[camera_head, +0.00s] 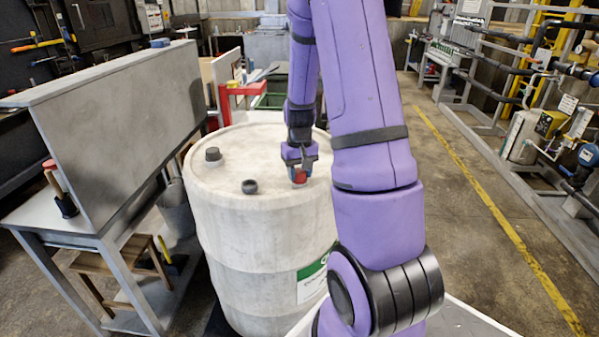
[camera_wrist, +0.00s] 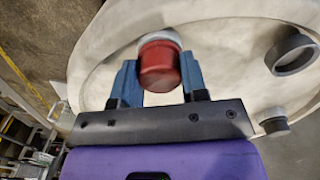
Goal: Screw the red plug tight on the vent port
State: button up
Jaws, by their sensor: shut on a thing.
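The red plug (camera_head: 299,176) is between the fingers of my gripper (camera_head: 299,164), over the right part of the white drum's top (camera_head: 270,145). In the wrist view the red plug (camera_wrist: 160,70) sits between two blue fingers of my gripper (camera_wrist: 159,78), which are shut on it. A pale grey ring (camera_wrist: 161,37) shows just beyond the plug, against the drum top. I cannot tell whether this ring is the vent port's collar or part of the plug, nor whether any thread is engaged.
A dark open ring fitting (camera_head: 250,187) and a dark capped fitting (camera_head: 213,154) stand on the drum top. A grey panel on a bench (camera_head: 125,95) is at the left. A red stand (camera_head: 240,92) is behind the drum. Clear floor (camera_head: 450,180) lies at the right.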

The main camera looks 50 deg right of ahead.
jog(key=m, duration=0.4)
jog(key=shift+m, duration=0.4)
jog(key=m, duration=0.5)
jog(key=o, duration=1.1)
jog(key=shift+c, duration=0.4)
